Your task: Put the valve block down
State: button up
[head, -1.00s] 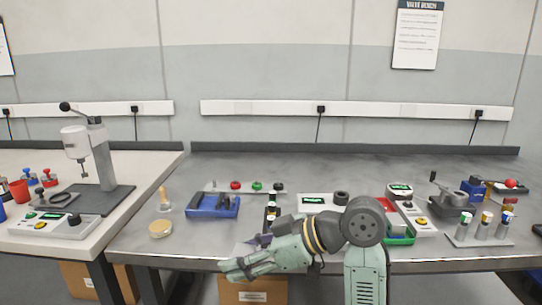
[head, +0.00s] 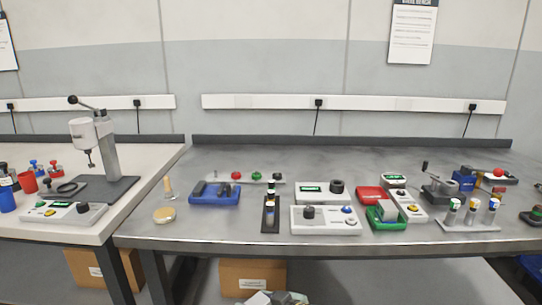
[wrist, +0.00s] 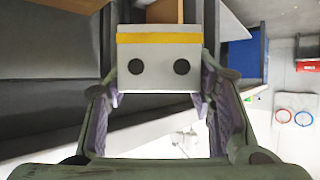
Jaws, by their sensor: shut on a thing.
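The valve block (wrist: 158,68), a pale grey block with a yellow stripe and two dark round holes, is in the wrist view. My gripper (wrist: 159,88) is shut on it, with one finger at each side of the block. The block's far side is hidden. In the head view neither the block nor the fingers can be made out; only a bit of my arm shows at the bottom edge.
A grey metal bench (head: 200,236) carries a blue tray (head: 214,197), a white control box (head: 325,222), a green tray (head: 385,222) and a valve rack (head: 470,226). Bare bench lies along the back. A cardboard box (head: 253,276) stands beneath.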

jog(key=w+d+f+m+t+h, duration=0.1)
jog(key=w+f+m+h, duration=0.1)
jog(key=f, duration=0.7)
jog(key=w+d+f+m+t+h, duration=0.1)
jog(key=f+m+h, duration=0.2)
jog(key=f, duration=0.7)
jog(key=w+d+f+m+t+h, duration=0.1)
jog(key=w+f+m+h, duration=0.1)
jog(key=f, duration=0.7)
jog(key=shift+w+d+f+m+t+h, duration=0.2)
jog(key=shift+w+f+m+t+h, duration=0.15)
jog(key=shift+m+h, duration=0.55)
